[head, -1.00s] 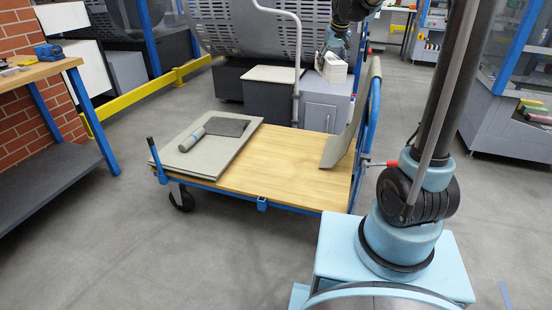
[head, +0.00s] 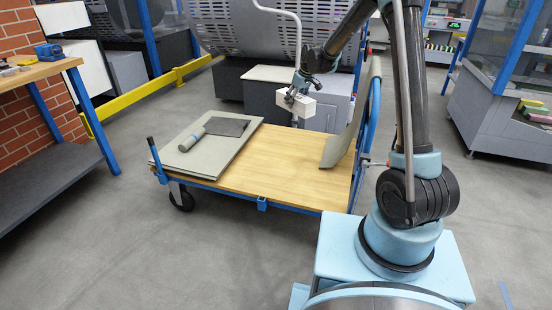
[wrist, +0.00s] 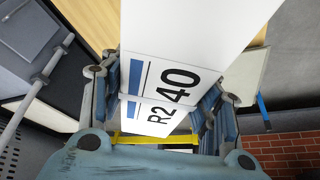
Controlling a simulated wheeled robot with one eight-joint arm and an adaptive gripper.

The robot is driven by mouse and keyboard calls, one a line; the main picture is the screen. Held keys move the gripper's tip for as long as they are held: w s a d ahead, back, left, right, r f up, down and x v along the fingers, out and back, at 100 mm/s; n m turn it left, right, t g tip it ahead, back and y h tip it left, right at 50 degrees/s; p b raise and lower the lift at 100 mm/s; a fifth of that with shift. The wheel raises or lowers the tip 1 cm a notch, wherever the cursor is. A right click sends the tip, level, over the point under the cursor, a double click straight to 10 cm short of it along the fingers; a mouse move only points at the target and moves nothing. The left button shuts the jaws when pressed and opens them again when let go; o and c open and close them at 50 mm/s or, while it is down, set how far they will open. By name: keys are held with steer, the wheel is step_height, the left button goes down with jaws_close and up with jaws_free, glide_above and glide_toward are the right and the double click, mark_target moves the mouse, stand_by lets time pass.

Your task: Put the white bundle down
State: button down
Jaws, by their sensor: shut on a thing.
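The white bundle (head: 296,103) is in my gripper (head: 297,92), held in the air beyond the far edge of the flatbed cart (head: 285,170). In the wrist view the bundle (wrist: 190,30) fills the top middle, with black print and a blue bar on its faces. My gripper (wrist: 165,115) is shut on it, with fingers on both sides. The cart's wooden deck is bare in the middle and right. How high the bundle hangs above the deck is hard to tell.
Grey boards (head: 205,150) with a rolled item (head: 191,139) lie on the deck's left part. A bent grey panel (head: 345,135) stands at its right end by the blue handle. A grey cabinet (head: 325,104) and a pole (head: 298,50) stand behind the cart. A workbench (head: 40,75) is at left.

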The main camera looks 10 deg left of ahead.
steer(key=s+a+f+n+g, duration=0.1)
steer(key=a+f+n, duration=0.35)
steer(key=f, duration=0.75)
steer(key=n+g+y, duration=0.1)
steer(key=n, duration=0.1)
glide_above(270, 169)
steer(key=shift+s+d+f, duration=0.1)
steer(key=shift+f, duration=11.4)
steer(key=c, duration=0.6)
jaws_free()
steer(key=v, duration=1.2)
steer(key=shift+w, duration=0.2)
